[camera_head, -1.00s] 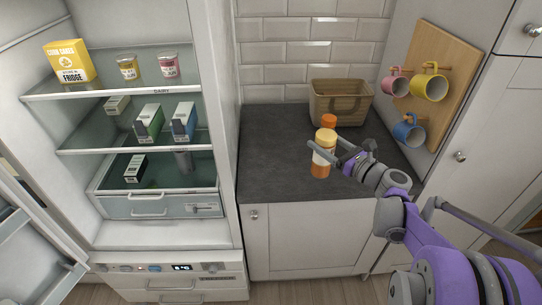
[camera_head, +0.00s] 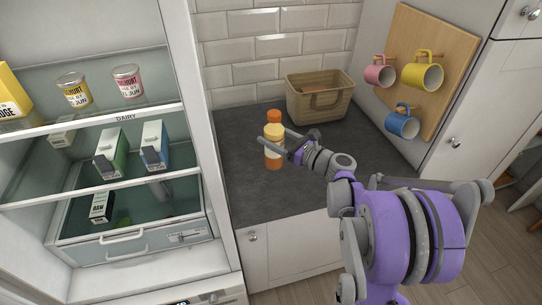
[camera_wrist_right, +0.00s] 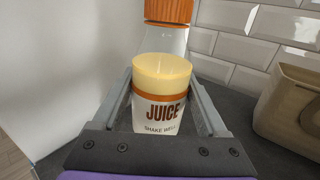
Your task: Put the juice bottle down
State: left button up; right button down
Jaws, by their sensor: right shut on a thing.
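The juice bottle (camera_head: 274,153) has an orange cap, a clear neck, yellow juice and a white label. It is upright over the slate worktop (camera_head: 245,190). I cannot tell whether its base touches the worktop. My right gripper (camera_head: 276,142) comes from the right and is shut on the bottle. In the right wrist view, the bottle (camera_wrist_right: 160,105) stands between the two fingers, with "JUICE" facing the camera; its base is hidden. My left gripper is not in view.
A wicker basket (camera_head: 320,103) stands at the back of the worktop. Mugs hang on a wooden board (camera_head: 437,60) at the right. An open fridge with shelves (camera_head: 95,125) of food is at the left. Bare worktop lies around the bottle.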

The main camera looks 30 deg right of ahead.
jog(key=shift+f, duration=2.8)
jog(key=shift+a, duration=0.1)
jog(key=shift+w+f+b, duration=0.1)
jog(key=shift+f+b, duration=0.15)
jog(key=shift+b, duration=0.1)
grip_release()
jog(key=shift+r, duration=0.1)
